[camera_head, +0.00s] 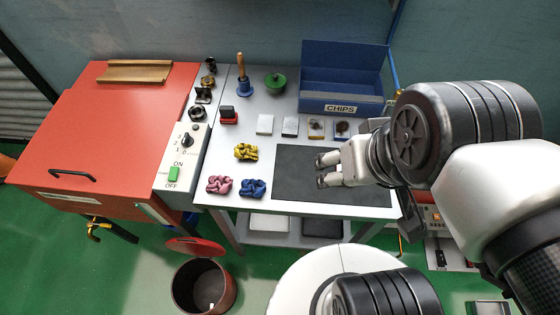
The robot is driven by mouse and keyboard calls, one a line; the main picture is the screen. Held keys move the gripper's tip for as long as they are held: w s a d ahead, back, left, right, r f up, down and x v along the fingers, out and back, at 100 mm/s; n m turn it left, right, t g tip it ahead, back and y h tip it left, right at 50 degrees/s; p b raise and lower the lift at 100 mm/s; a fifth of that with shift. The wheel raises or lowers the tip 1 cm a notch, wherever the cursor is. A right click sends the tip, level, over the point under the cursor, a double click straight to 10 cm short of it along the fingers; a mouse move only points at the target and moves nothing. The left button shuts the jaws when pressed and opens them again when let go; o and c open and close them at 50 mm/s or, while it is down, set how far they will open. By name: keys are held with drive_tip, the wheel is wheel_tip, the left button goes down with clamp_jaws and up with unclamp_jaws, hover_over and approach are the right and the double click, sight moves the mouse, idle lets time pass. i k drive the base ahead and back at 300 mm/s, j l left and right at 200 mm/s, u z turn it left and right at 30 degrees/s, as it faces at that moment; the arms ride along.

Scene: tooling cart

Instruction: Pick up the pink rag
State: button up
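The pink rag (219,185) lies crumpled on the grey cart top (225,150), near its front left corner. A blue rag (253,188) lies just to its right, and a yellow rag (246,151) lies behind the two. My gripper (321,170) is over the black mat (290,163), to the right of the rags and apart from them. Its two fingers point left with a gap between them, and nothing shows in the gap.
A red machine with a switch panel (181,160) stands close left of the pink rag. A blue CHIPS bin (342,88), a blue-based handled tool (243,85) and small blocks (265,125) stand behind. A red bin (204,287) is on the floor in front.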

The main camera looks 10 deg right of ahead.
sight(219, 184)
drive_tip(key=i+j+u, duration=0.1)
drive_tip(key=u, duration=0.35)
drive_tip(key=i+j+u, duration=0.1)
drive_tip(key=j+u, duration=0.15)
drive_tip(key=u, duration=0.2)
drive_tip(key=i+j+u, duration=0.1)
drive_tip(key=u, duration=0.35)
